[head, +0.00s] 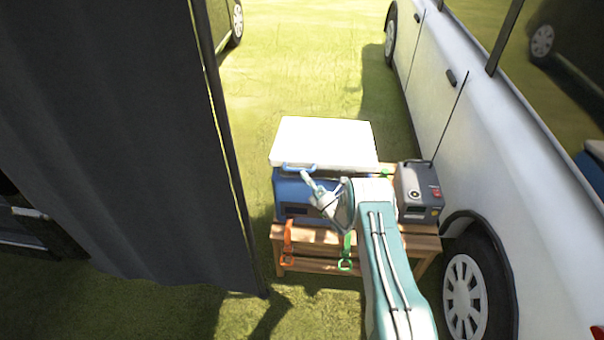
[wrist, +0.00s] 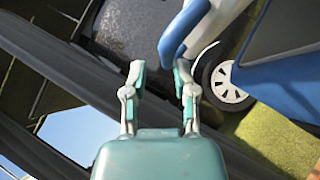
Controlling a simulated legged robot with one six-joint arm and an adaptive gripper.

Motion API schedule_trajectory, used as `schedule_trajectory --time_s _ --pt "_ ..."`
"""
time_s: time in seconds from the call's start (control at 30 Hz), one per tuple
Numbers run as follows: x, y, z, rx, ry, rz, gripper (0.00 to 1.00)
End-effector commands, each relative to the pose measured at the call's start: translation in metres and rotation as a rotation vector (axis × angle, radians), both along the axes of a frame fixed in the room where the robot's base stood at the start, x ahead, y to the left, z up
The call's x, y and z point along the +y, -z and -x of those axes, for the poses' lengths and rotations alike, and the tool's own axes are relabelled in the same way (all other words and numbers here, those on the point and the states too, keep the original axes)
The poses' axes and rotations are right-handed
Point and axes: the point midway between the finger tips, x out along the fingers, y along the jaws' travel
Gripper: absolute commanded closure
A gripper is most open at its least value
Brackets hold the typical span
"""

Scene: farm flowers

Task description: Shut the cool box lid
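The cool box has a blue body (head: 292,190) and a white lid (head: 325,142) with a blue handle (head: 299,168) at its front edge. The lid lies over the body; I cannot tell whether it is fully down. In the wrist view the blue handle (wrist: 183,32), white lid edge (wrist: 218,20) and blue body (wrist: 280,78) show at upper right. My gripper (wrist: 161,80) is open and empty, its two fingers apart. It is in front of the box, close to the handle, with no clear contact. My arm hides the box's right front.
The box stands on a slatted wooden table (head: 318,236). A grey radio (head: 418,192) with an antenna is at its right. Orange (head: 288,232) and green (head: 346,262) straps hang in front. A white van (head: 440,90) is at right, a dark curtain (head: 120,130) at left.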

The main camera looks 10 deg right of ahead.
Motion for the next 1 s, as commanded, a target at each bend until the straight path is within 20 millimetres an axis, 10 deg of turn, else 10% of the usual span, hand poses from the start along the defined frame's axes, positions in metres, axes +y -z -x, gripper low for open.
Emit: schedule_trajectory --time_s 1.0 --pt "-0.038 0.040 0.026 -0.001 0.004 0.000 0.66"
